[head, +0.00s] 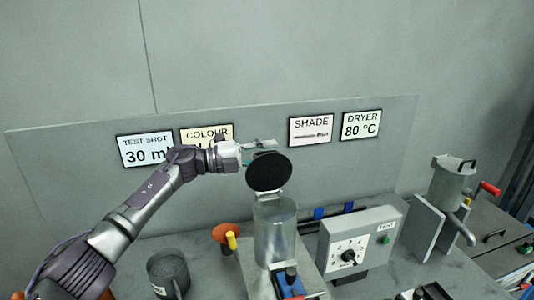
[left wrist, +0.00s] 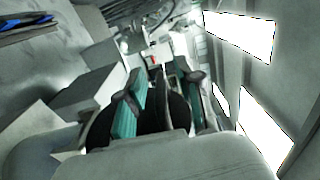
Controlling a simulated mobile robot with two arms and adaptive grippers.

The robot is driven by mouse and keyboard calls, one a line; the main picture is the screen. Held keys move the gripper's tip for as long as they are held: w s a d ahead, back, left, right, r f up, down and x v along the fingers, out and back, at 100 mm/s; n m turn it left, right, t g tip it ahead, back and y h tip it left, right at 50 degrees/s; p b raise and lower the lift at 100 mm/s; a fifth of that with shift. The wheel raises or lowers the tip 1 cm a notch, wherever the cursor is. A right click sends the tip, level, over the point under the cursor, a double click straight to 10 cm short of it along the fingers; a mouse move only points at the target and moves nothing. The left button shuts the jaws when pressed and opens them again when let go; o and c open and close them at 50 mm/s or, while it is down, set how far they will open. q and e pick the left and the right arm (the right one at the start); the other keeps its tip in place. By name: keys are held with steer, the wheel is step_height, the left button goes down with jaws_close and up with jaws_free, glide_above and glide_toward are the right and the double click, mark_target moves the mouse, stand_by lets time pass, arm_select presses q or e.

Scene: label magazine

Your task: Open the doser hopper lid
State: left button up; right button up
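The doser hopper is a clear grey metal cylinder (head: 275,232) standing upright at the centre of the head view. Its lid, a round black disc (head: 268,172), stands tilted up above the hopper's rim, with its dark face toward the head camera. My left gripper (head: 258,149) is at the upper edge of the lid. In the left wrist view, its two teal-padded fingers (left wrist: 160,98) are spread apart, with the dark lid (left wrist: 150,118) behind and between them. Whether they touch the lid is unclear. My right gripper is not in view.
A grey control box (head: 352,246) with a dial stands right of the hopper. An orange funnel (head: 226,234) and a dark cup (head: 168,273) stand to its left. A metal pot (head: 452,183) is at the far right. A panel with signs (head: 311,129) rises behind.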

arm_select(q)
steer(key=v, duration=1.2)
